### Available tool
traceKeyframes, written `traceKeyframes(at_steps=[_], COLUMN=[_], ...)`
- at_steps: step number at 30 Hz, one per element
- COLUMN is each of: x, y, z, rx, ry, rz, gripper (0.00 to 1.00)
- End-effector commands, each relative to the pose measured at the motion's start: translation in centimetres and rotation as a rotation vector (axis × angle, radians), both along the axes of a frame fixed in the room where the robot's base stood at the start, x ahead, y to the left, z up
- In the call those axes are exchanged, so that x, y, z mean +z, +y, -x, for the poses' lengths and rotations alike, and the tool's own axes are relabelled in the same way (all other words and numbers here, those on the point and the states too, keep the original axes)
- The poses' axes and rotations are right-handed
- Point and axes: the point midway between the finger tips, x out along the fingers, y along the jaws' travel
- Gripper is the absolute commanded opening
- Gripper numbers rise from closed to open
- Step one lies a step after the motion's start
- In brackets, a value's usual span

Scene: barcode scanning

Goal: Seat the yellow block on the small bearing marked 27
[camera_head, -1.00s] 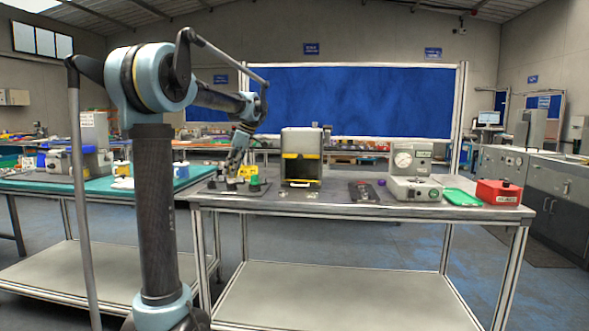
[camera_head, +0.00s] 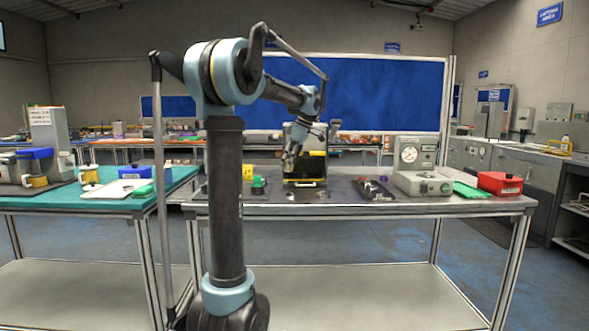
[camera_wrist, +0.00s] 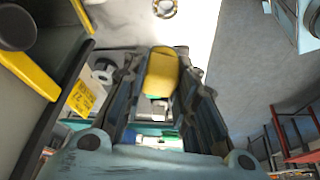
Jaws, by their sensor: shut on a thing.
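In the wrist view, the yellow block (camera_wrist: 162,72) sits between the two dark fingers of my gripper (camera_wrist: 162,75), which are shut on it. In the head view, my gripper (camera_head: 290,160) is above the worktable, in front of the grey machine with yellow edging (camera_head: 305,166). The block is too small to make out there. A small brass-coloured ring (camera_wrist: 165,8) shows at the top edge of the wrist view.
On the grey table (camera_head: 450,204) stand a yellow labelled item (camera_head: 247,172), a green part (camera_head: 259,184), a dark tray (camera_head: 372,190), a gauge machine (camera_head: 411,155) and a red box (camera_head: 500,183). The machine's yellow edge (camera_wrist: 28,68) is close on the wrist view's left.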

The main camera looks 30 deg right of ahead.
Motion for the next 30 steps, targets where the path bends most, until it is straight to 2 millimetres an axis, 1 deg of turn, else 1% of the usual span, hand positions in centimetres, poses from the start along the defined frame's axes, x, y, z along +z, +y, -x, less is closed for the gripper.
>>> traceKeyframes(at_steps=[8,13,19,30], x=[-0.3,-2.2,-3.0,-6.1], y=[-1.1,-1.6,-1.7,-1.7], z=[0.6,0.6,0.6,0.6], rx=[-0.019,-0.042,-0.045,-0.045], ry=[0.000,-0.001,-0.001,-0.001], rz=[0.000,-0.002,-0.003,-0.003], gripper=[0.00,0.00,0.00,0.00])
